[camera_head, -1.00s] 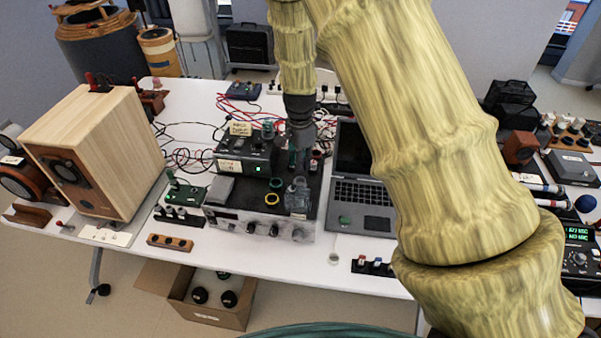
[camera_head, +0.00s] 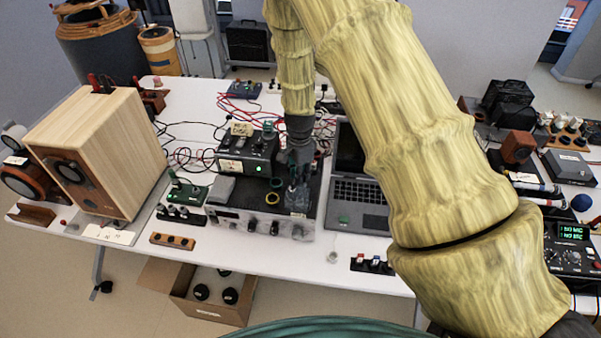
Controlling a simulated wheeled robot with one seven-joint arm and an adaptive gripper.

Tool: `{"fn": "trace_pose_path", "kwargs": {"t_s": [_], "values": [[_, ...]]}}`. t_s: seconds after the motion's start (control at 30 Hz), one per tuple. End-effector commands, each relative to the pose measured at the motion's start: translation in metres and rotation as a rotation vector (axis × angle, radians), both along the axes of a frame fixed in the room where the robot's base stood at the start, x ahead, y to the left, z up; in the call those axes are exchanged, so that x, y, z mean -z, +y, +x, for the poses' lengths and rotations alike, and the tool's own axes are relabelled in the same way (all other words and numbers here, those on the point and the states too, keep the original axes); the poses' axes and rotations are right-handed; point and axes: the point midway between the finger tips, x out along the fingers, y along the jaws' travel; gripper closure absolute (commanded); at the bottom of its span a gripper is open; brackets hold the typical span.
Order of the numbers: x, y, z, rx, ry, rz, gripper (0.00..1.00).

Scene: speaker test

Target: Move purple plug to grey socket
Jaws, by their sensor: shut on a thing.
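My gripper (camera_head: 299,184) points down over the front right of the black-topped amplifier (camera_head: 229,217), left of the laptop. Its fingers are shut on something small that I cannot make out. The fingertips are at a grey block-like piece (camera_head: 297,200) on the amplifier top; I cannot tell whether they touch it. I cannot pick out the purple plug, and I cannot tell for certain which part is the grey socket.
An open laptop (camera_head: 360,193) stands close on the right. A black device with a green light (camera_head: 247,158) and loose red and black cables lie behind. A wooden speaker (camera_head: 100,150) stands at the left.

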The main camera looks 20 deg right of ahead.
Motion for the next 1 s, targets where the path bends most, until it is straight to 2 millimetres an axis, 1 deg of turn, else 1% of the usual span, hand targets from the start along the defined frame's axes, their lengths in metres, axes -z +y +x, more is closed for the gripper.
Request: {"fn": "trace_pose_path", "kwargs": {"t_s": [0.27,0.3,0.37,0.4,0.43,0.73,0.93,1.0], "values": [[0.006,0.000,0.000,0.000,0.000,0.000,0.97],[0.006,0.000,0.000,0.000,0.000,0.000,0.78],[0.006,0.000,0.000,0.000,0.000,0.000,0.67],[0.006,0.000,0.000,0.000,0.000,0.000,0.59],[0.006,0.000,0.000,0.000,0.000,0.000,0.58],[0.005,0.000,0.000,0.000,0.000,0.000,0.58],[-0.005,0.000,0.000,-0.001,0.000,0.000,0.58],[-0.013,0.000,0.001,-0.001,-0.002,-0.001,0.58]]}}
